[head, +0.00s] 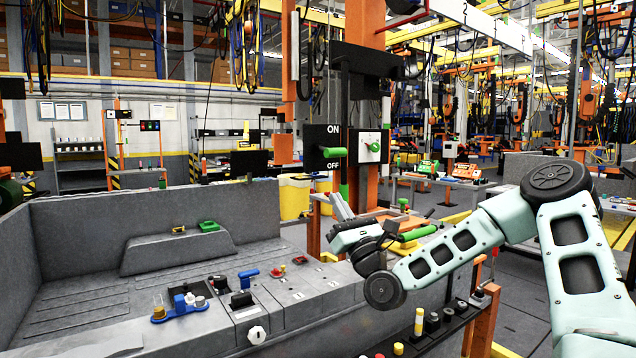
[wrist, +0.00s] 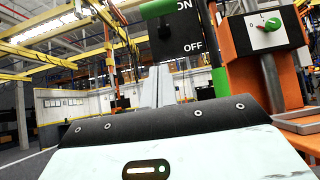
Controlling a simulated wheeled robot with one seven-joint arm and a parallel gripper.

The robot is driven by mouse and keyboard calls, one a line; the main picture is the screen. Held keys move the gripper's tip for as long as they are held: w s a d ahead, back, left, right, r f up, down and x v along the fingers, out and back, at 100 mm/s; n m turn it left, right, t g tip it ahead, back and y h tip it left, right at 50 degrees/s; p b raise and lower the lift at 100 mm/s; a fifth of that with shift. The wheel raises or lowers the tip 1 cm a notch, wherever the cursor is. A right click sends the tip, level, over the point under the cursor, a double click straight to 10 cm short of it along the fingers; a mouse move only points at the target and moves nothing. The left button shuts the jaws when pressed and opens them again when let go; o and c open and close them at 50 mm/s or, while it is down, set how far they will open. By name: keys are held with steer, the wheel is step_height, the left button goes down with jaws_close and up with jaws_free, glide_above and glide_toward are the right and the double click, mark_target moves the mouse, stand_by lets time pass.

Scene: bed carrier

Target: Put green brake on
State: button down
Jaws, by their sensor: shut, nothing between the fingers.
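The green brake handle (head: 336,153) sticks out sideways from a black panel (head: 318,138) marked ON above and OFF below. It sits between the two labels, closer to OFF. In the wrist view the green handle (wrist: 158,8) shows at the top edge, with the black panel (wrist: 172,42) behind it. My gripper (head: 338,203) points up below the panel, apart from the handle. In the wrist view my gripper (wrist: 158,75) is shut and empty, its tips just under the panel's lower edge.
A box with a green knob (head: 374,147) is right of the panel on the orange post. A green vertical bar (wrist: 219,82) stands right of my fingers. A grey console (head: 262,310) with small controls lies below. Another green handle (head: 418,233) shows beside my wrist.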

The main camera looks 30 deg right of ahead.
mark_target(327, 150)
steer(key=p+x, duration=0.3)
steer(key=x, duration=0.6)
steer(key=shift+r+p, duration=0.25)
steer(key=shift+p, duration=0.1)
steer(key=shift+s+r+p, duration=0.1)
steer(key=shift+r+p, duration=0.2)
steer(key=shift+p, duration=0.05)
steer(key=shift+s+r+p, duration=0.25)
steer(key=shift+s+p, duration=0.05)
steer(key=shift+s, duration=0.45)
steer(key=shift+s+r+p, duration=0.3)
steer(key=shift+s, duration=0.45)
steer(key=shift+r, duration=0.1)
